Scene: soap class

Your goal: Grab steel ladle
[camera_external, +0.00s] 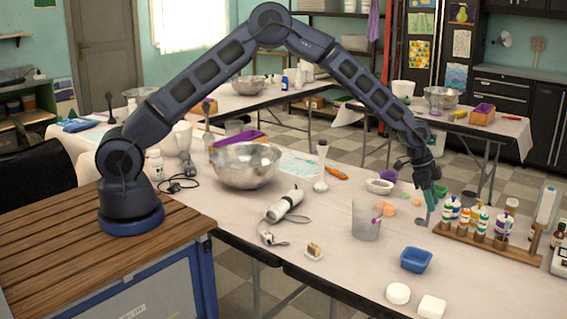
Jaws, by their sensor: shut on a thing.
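My gripper (428,190) is at the right side of the long near table, low over its top and just left of the wooden bottle rack. It is shut on a slim grey-teal utensil (430,207), which appears to be the steel ladle. The utensil hangs steeply down from the jaws, with a small grey end (421,222) at or just above the tabletop. It is small in this view, and my fingers hide its upper part. I cannot tell whether its lower end touches the table.
The wooden rack (487,243) with several paint bottles stands close right. A large steel bowl (245,167) stands further left.

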